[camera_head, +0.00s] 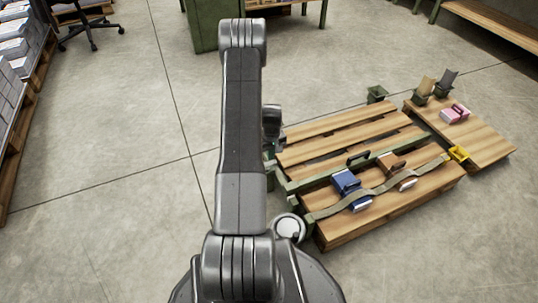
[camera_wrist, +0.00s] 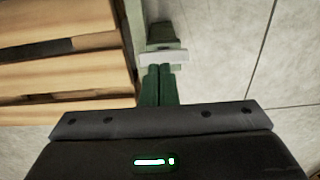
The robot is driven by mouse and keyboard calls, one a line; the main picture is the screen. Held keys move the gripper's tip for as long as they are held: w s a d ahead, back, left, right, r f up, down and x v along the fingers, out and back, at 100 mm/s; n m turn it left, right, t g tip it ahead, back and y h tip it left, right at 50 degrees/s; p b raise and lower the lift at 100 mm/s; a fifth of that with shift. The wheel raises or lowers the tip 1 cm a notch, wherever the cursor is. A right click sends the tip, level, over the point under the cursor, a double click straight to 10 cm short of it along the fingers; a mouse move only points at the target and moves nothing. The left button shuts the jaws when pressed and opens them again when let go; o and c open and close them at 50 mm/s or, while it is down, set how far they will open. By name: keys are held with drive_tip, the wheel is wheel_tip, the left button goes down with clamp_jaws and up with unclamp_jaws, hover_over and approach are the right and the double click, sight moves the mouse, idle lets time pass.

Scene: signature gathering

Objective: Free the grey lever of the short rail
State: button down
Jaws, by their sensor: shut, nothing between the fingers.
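In the wrist view a light grey bar (camera_wrist: 168,56), which looks like the grey lever, lies crosswise at a green fitting beside the pallet. My gripper (camera_wrist: 158,68) is shut and empty, its green fingers together. The fingertips are right at the near edge of the grey bar; I cannot tell whether they touch it. In the head view my arm hides most of this spot.
A wooden board (camera_head: 485,146) with a pink item (camera_head: 455,114) adjoins at right. Bare floor (camera_head: 110,150) lies to the left.

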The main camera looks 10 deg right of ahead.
wheel_tip(320, 180, up, 10)
drive_tip(key=w+p, duration=0.1)
drive_tip(key=p, duration=0.1)
drive_tip(key=shift+a, duration=0.4)
wheel_tip(320, 180, down, 10)
drive_tip(key=b, duration=0.3)
drive_tip(key=shift+s+d+f, duration=0.1)
drive_tip(key=shift+s, duration=0.05)
drive_tip(key=w+a+f+b, duration=0.1)
drive_tip(key=w+f, duration=0.4)
drive_tip(key=w, duration=0.3)
drive_tip(key=shift+a+g+b, duration=0.3)
drive_tip(key=shift+g+b, duration=0.05)
drive_tip(key=shift+g, duration=0.05)
drive_tip(key=shift+w, duration=0.1)
drive_tip(key=shift+r, duration=0.15)
